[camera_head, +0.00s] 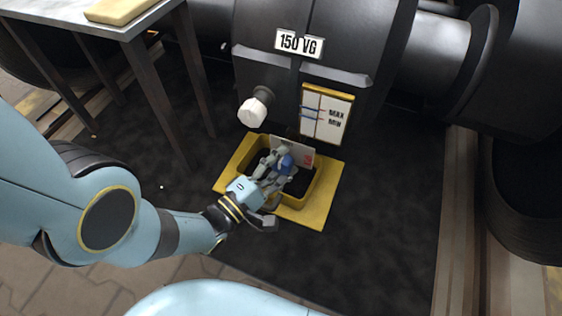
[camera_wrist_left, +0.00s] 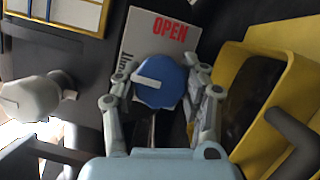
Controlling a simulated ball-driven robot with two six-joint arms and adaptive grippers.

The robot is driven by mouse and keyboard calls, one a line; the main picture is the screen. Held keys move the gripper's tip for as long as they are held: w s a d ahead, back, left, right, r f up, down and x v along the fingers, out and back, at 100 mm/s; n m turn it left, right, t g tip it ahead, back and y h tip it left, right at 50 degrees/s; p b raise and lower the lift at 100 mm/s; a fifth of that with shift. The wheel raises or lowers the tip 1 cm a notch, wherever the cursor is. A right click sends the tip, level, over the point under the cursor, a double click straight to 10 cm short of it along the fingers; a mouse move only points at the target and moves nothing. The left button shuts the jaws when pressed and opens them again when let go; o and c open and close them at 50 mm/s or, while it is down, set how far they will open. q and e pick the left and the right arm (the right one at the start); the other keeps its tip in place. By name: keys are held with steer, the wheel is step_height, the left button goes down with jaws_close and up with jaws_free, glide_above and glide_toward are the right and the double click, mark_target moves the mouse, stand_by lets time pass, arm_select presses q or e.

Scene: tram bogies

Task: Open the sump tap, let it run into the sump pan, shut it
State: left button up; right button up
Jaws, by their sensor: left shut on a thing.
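The sump tap has a blue round knob (camera_wrist_left: 162,84) with a white bar on it, which points left in the left wrist view. Behind it is a white plate (camera_wrist_left: 140,32) with red OPEN at its upper right; a dark marking at its left edge is too small to read. My left gripper (camera_head: 277,163) is shut on the blue knob, one finger on each side. The yellow sump pan (camera_head: 325,190) lies on the dark floor below, partly hidden by my gripper; its rim also shows in the left wrist view (camera_wrist_left: 303,92). No running liquid is visible. My right gripper is not in view.
A white knob (camera_head: 252,110) sticks out left of the tap. A gauge board (camera_head: 327,115) marked MAX and MIN hangs above right, under a dark housing labelled 150 VG (camera_head: 299,42). A metal table (camera_head: 100,22) stands at upper left. Floor right of the pan is clear.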

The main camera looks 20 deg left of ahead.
mark_target(276, 168)
arm_select(q)
steer(key=shift+a, duration=0.1)
stand_by(0.6)
steer(key=o, duration=1.2)
steer(key=shift+s, duration=0.15)
steer(key=v, duration=0.7)
steer(key=shift+s, duration=0.1)
